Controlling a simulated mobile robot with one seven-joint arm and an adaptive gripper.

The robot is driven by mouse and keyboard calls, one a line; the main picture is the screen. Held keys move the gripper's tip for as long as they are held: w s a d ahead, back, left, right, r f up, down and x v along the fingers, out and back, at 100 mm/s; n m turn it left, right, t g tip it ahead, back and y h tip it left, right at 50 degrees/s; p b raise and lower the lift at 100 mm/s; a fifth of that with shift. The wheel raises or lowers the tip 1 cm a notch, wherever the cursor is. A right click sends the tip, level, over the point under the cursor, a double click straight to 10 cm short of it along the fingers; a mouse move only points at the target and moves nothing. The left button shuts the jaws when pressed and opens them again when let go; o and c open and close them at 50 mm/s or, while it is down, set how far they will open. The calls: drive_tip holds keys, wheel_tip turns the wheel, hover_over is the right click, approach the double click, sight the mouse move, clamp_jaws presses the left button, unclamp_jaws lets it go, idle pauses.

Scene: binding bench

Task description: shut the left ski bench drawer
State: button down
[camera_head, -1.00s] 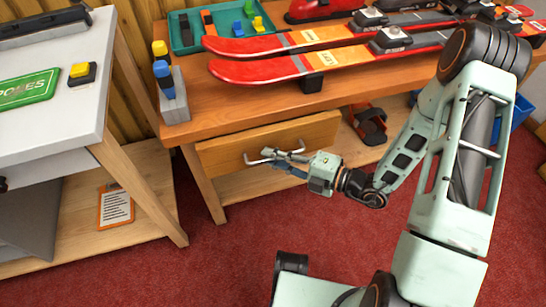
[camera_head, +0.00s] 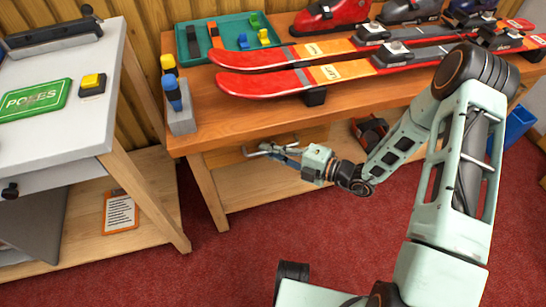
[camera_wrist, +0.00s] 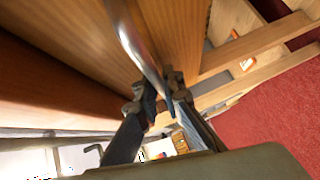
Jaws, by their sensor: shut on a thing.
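The left ski bench drawer (camera_head: 228,157) is a wooden front under the left part of the wooden ski bench (camera_head: 232,118). It sits back beneath the overhanging bench top, and I cannot tell whether any gap is left. Its metal bar handle (camera_head: 256,152) shows on its front. My gripper (camera_head: 287,152) is at the handle, reaching in from the right. In the wrist view the handle (camera_wrist: 137,42) runs down between the two fingertips of my gripper (camera_wrist: 157,98), which are shut on it. My gripper hides part of the handle and drawer front.
Red skis (camera_head: 300,78), a teal tray (camera_head: 230,38) and a grey block with a blue knob (camera_head: 180,118) are on the bench top. A white-topped table (camera_head: 65,135) stands at left. A ski binding (camera_head: 370,132) sits on the lower shelf (camera_head: 255,190). Red carpet in front is clear.

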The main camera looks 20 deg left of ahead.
drive_tip(key=shift+w+r, duration=0.1)
drive_tip(key=shift+w, duration=0.15)
drive_tip(key=c, duration=2.3)
unclamp_jaws()
drive_tip(key=shift+a, duration=0.1)
drive_tip(key=shift+c, duration=0.2)
drive_tip(key=v, duration=1.2)
drive_tip(key=shift+s, duration=0.15)
